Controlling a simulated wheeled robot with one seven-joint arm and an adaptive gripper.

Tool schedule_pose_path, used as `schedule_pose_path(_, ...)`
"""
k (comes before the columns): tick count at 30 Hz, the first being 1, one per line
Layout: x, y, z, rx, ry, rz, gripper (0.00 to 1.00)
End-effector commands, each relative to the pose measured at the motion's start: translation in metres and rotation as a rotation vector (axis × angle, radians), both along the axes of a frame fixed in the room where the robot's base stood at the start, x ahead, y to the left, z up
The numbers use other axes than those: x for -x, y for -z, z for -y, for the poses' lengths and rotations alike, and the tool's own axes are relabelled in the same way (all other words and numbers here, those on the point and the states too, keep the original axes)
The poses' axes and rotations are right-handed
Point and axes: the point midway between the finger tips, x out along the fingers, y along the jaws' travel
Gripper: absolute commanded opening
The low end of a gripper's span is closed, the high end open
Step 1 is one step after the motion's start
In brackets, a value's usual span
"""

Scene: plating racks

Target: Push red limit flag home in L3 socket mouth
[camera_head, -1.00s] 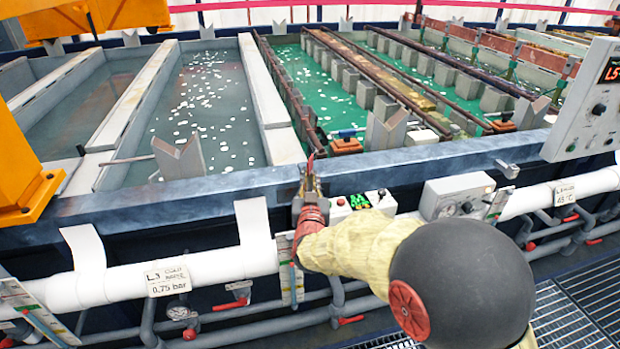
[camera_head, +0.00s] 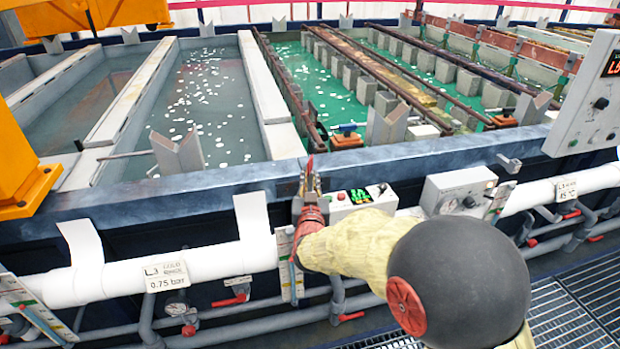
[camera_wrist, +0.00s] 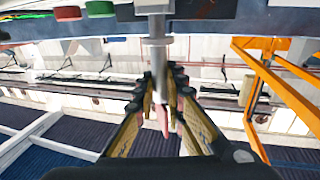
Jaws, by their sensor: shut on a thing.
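My gripper (camera_head: 311,182) is at the front rim of the tanks, in front of the wall between the grey and green baths. It is shut on the red limit flag (camera_head: 310,164), whose narrow red tip stands up above the fingers. In the wrist view the fingers (camera_wrist: 163,88) close together, with a pinkish-red strip between them. A grey post with a collar (camera_wrist: 157,48) lies in line with the fingertips there. I cannot identify the L3 socket mouth for sure, nor tell how far the flag sits in anything.
A gauge box (camera_head: 458,190) stands farther right. The blue-grey tank rim (camera_head: 215,186) runs across, with a white pipe (camera_head: 215,264) below it. An orange frame (camera_head: 22,170) is at left.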

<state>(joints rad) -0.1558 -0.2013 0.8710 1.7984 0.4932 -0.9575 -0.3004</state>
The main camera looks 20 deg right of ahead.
Motion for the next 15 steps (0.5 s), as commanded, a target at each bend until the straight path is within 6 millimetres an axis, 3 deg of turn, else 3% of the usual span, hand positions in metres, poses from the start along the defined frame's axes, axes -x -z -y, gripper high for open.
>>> schedule_pose_path(15,0.0,0.012,0.0,0.0,0.0,0.001,0.0)
